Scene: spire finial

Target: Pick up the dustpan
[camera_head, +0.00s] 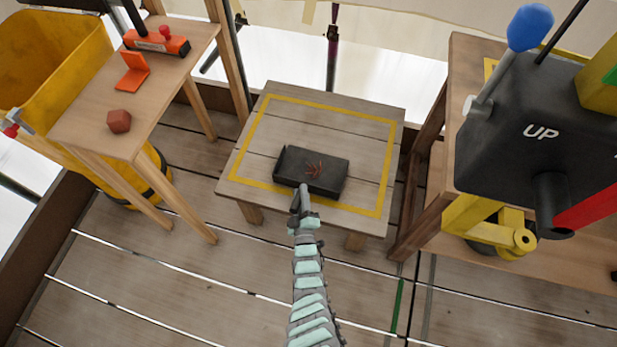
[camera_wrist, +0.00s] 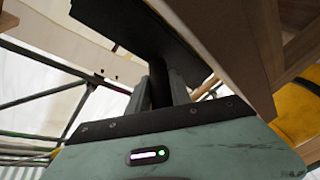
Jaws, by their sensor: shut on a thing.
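The black dustpan (camera_head: 330,178) is over the front part of the small wooden table, inside its yellow outline. A small patch of dark red bits (camera_head: 314,169) shows on its top. My gripper (camera_head: 302,193) comes from the front and is shut on the dustpan's handle, at the table's front edge. In the wrist view, the dark handle (camera_wrist: 158,85) stands between the two grey fingers of my gripper (camera_wrist: 160,88), with the flat black pan (camera_wrist: 140,28) beyond it. I cannot tell whether the dustpan touches the table.
The small table (camera_head: 255,165) has bare boards around the dustpan. At right, a black control box (camera_head: 530,110) rises by another bench.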

